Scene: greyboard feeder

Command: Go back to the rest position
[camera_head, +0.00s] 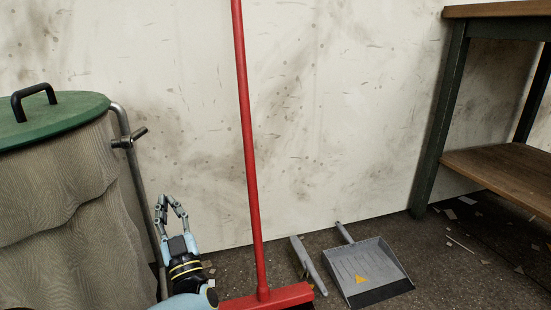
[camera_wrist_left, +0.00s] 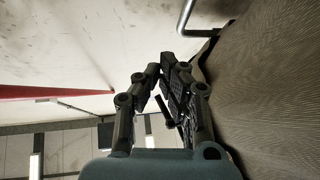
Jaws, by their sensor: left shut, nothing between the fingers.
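My left gripper (camera_head: 168,199) points upward in the head view, between the grey bin and the red broom. Its fingers are shut with nothing between them. In the left wrist view the gripper (camera_wrist_left: 160,66) shows its dark fingers closed together at the tips, with the bin's wrinkled side close on the right. My right gripper is in neither view.
A grey bin (camera_head: 65,220) with a green lid (camera_head: 60,118) stands at left beside a metal tube frame (camera_head: 134,172). A red broom (camera_head: 249,150) leans upright.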

